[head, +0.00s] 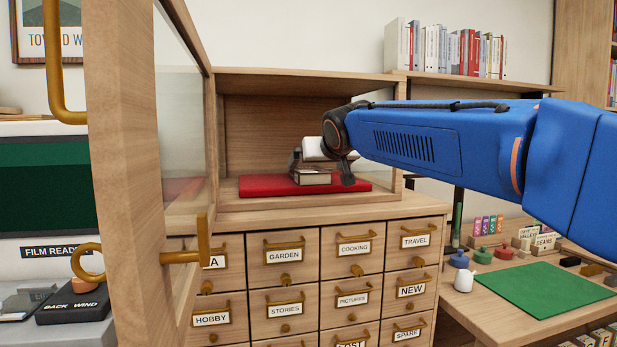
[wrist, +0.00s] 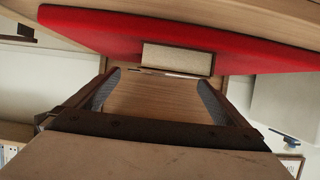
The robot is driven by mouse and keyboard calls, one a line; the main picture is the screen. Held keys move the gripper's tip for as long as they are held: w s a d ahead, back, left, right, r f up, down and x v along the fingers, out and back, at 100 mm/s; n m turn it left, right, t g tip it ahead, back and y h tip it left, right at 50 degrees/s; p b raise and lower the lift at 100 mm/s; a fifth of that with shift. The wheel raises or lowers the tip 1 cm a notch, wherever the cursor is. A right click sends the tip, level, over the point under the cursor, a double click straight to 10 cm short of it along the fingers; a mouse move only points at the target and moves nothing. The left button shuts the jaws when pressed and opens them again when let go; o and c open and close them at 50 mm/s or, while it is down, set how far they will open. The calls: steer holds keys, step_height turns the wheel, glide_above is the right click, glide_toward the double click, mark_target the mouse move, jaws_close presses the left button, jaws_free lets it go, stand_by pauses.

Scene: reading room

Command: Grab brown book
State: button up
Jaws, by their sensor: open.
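The brown book (head: 313,178) lies flat on a red mat (head: 255,187) inside the open cabinet, its pale page edges facing out. My gripper (head: 322,172) is in the cabinet at the book, with one finger at the book's right side and a dark part near its left; the gripper hides part of the book. In the wrist view the red mat (wrist: 110,32) crosses the top and the book's page block (wrist: 178,58) shows just past the fingertips. My gripper (wrist: 158,78) is open there. I cannot tell whether either finger touches the book.
The glass cabinet door (head: 182,120) stands open at the left, with a brass handle (head: 203,240). Labelled drawers (head: 290,249) lie below the shelf. The cabinet top (head: 300,82) is close above the gripper. A desk with a green mat (head: 550,294) is at right.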

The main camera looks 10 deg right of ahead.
mark_target(313, 169)
steer(key=x, duration=0.5)
steer(key=shift+a+f, duration=0.1)
steer(key=c, duration=1.1)
